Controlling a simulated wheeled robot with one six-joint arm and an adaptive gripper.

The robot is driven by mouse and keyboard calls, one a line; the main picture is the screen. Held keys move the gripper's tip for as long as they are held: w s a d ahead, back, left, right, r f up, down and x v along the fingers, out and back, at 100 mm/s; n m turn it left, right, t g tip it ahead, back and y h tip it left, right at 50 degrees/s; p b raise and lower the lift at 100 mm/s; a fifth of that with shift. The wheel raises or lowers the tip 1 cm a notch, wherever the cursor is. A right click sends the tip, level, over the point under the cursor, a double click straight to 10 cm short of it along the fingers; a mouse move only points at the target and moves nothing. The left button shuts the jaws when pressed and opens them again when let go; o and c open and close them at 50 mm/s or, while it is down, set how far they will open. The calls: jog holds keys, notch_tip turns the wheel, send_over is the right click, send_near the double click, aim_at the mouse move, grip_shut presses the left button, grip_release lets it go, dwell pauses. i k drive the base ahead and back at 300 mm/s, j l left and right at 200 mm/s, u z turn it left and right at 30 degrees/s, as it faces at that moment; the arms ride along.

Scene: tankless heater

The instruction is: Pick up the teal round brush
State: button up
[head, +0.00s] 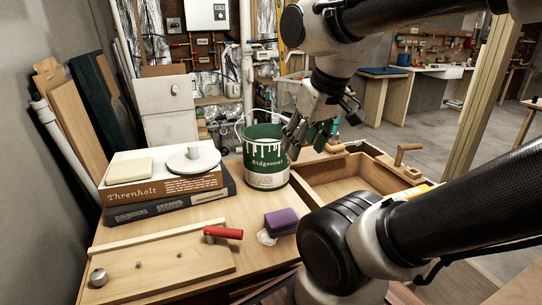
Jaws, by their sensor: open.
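A small teal piece (335,127), which looks like part of the round brush, shows just right of my gripper's fingers in the head view. The rest of it is hidden behind the gripper or too small to make out. My gripper (308,138) points down beside the right side of the green paint can, above the back left of the wooden tray. It is open, and I see nothing held in it. Whether a finger touches the teal piece I cannot tell.
The green paint can (265,157) stands close left of my gripper. The open wooden tray (325,196) lies below right. Boxed books (165,184), a purple sponge (281,221) and a board with a red-handled tool (223,233) occupy the bench's left and front. My arm hides part of the right side.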

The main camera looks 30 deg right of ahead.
aim_at(334, 141)
jog(key=k+l+u, duration=0.3)
jog(key=u, duration=0.2)
jog(key=k+l+u, duration=0.25)
jog(key=u, duration=0.25)
jog(key=k+u, duration=0.8)
jog(key=u, duration=0.15)
jog(key=k+l+u, duration=0.15)
jog(key=k+u, duration=0.2)
jog(key=u, duration=0.15)
jog(key=k+u, duration=0.7)
jog(key=u, duration=0.25)
jog(key=k+l, duration=0.15)
jog(key=k, duration=0.3)
jog(key=k+l, duration=0.15)
jog(key=k, duration=0.3)
jog(key=k+l+z, duration=0.55)
jog(key=l, duration=0.25)
jog(key=k+l+z, duration=0.25)
jog(key=l, duration=0.3)
jog(key=k+l+z, duration=0.1)
jog(key=l, duration=0.25)
jog(key=k+l, duration=0.1)
jog(key=l, duration=0.25)
jog(key=l+z, duration=0.15)
jog(key=l, duration=0.2)
jog(key=k, duration=0.05)
